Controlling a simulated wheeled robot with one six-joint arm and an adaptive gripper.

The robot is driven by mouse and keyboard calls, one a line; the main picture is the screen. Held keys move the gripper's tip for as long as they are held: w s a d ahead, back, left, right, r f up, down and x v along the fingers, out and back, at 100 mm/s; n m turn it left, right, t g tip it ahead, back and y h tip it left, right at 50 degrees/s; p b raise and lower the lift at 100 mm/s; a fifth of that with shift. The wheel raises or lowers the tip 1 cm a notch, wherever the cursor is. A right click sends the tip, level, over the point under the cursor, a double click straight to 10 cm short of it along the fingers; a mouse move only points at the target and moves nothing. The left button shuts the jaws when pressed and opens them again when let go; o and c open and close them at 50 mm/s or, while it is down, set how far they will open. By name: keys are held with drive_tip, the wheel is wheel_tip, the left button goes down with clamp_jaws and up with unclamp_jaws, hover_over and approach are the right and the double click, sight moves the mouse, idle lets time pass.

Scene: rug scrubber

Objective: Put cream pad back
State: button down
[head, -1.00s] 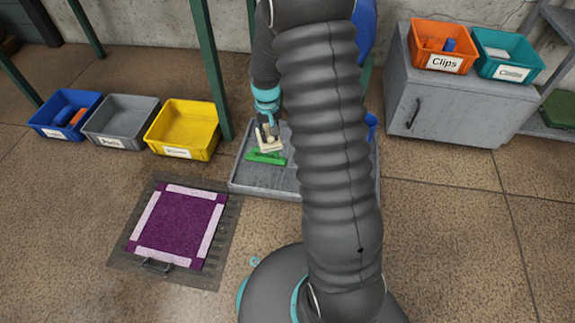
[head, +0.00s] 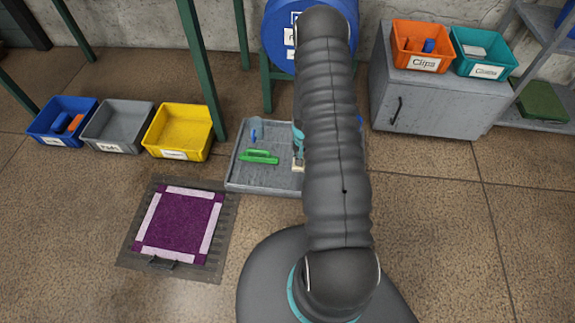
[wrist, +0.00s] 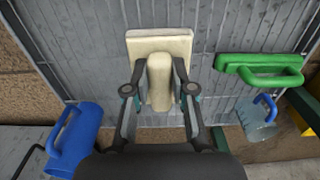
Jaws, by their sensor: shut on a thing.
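The cream pad (wrist: 135,45) is a flat block with a raised grip. My gripper (wrist: 160,80) is shut on that grip, one finger on each side. In the head view the pad (head: 298,167) shows as a small pale edge beside my arm, over the grey tray (head: 262,180). My arm hides most of the gripper there. I cannot tell whether the pad touches the tray. A green handled tool (head: 259,156) lies on the tray to the left of the pad; in the wrist view the green tool (wrist: 262,68) is to the right.
A blue jug (wrist: 80,138) and a clear container with a blue handle (wrist: 258,115) stand near the tray's edge. Blue (head: 62,120), grey (head: 115,125) and yellow (head: 180,130) bins stand left. A purple rug (head: 180,222) lies in front. A cabinet (head: 425,100) stands right.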

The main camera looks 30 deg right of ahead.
drive_tip(key=w+a+f, duration=0.3)
drive_tip(key=w+a, duration=0.1)
drive_tip(key=shift+f, duration=2.2)
drive_tip(key=shift+f, duration=0.15)
drive_tip(key=c, duration=1)
unclamp_jaws()
